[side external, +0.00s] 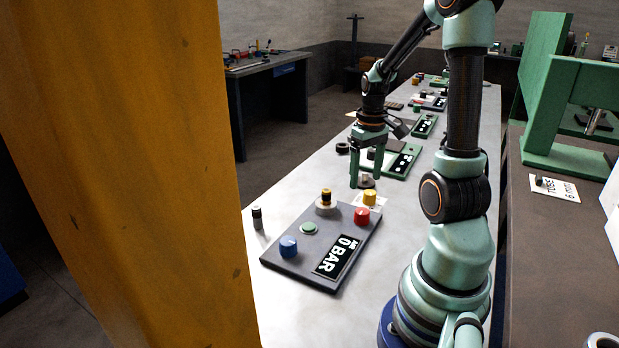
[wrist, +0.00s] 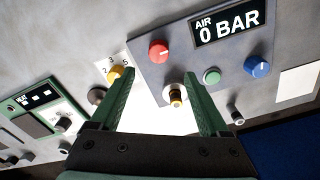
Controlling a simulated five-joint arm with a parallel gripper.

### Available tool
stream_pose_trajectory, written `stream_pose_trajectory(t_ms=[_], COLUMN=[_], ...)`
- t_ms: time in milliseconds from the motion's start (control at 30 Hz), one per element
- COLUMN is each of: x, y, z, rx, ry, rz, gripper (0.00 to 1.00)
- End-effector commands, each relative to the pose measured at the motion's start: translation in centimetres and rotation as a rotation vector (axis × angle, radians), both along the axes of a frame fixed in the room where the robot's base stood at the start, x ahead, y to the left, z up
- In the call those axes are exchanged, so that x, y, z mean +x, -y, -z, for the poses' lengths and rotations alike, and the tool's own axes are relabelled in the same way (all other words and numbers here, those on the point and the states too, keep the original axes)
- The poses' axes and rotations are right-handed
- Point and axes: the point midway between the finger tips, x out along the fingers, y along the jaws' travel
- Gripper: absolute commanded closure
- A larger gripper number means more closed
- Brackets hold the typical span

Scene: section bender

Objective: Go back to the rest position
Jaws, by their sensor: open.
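My gripper (side external: 367,168) hangs from my arm over the pale bench top, just beyond the grey air panel (side external: 311,264). Its two green fingers are apart with nothing between them. In the wrist view my gripper (wrist: 158,92) has its fingers spread, and the panel's black and yellow knob (wrist: 176,97) shows beyond the gap near the right finger. The panel also carries a red knob (side external: 361,216), a blue knob (side external: 288,246), a green button (side external: 309,228) and a display (side external: 339,258) reading 0 BAR.
A yellow knob (side external: 369,197) on a numbered card stands behind the panel. Green-edged panels (side external: 402,160) continue along the bench (side external: 305,310). A yellow post (side external: 130,170) blocks the left foreground. A green machine frame (side external: 560,95) stands at the right.

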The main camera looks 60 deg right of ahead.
Motion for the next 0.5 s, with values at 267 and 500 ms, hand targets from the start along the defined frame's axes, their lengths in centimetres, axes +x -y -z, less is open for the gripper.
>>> stream_pose_trajectory(t_ms=[267, 500], x=[0.0, 0.0], y=[0.0, 0.0], z=[-2.0, -2.0], rx=[0.000, 0.000], ry=[0.000, -0.001], rz=[-0.001, -0.001], gripper=[0.21, 0.21])
